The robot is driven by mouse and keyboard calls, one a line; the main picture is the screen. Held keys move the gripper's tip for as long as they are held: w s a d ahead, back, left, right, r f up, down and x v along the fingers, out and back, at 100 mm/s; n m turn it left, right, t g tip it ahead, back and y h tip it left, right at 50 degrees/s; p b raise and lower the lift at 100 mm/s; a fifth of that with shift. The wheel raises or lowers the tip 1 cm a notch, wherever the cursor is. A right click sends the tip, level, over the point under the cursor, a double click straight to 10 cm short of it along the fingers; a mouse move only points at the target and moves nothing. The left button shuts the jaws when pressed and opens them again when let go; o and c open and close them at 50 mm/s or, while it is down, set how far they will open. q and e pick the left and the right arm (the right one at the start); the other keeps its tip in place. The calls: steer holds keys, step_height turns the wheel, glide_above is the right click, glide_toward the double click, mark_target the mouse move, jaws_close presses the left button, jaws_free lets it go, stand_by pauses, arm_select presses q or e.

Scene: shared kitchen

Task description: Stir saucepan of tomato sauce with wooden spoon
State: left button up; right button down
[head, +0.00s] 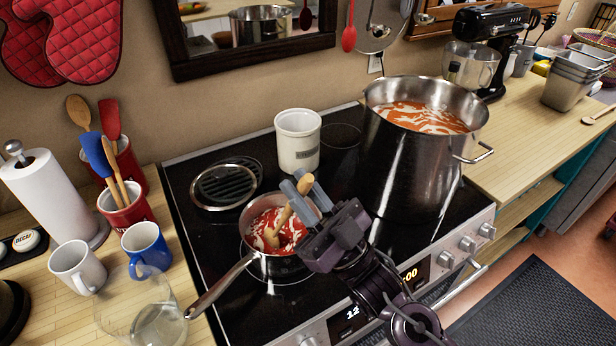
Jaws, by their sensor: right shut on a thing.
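A small steel saucepan (270,263) of red tomato sauce with pale streaks sits on the front left of the black stove top, its handle pointing to the lower left. My right gripper (297,190) is over the right side of the saucepan, shut on a wooden spoon (282,218). The spoon is tilted, with its lower end in the sauce. Part of the pan's right rim is hidden behind my gripper. My left gripper is not in view.
A large steel pot (418,150) of orange-red liquid stands right of my gripper. A white canister (298,140) stands behind the saucepan. A blue mug (146,248), a white mug (77,266) and a clear glass jug (158,318) stand on the left counter, near the pan handle.

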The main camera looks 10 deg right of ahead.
steer(key=shift+s, duration=0.35)
steer(key=w+d, duration=0.2)
steer(key=d, duration=0.3)
steer(key=shift+w+d, duration=0.3)
steer(key=shift+d, duration=0.05)
stand_by(0.4)
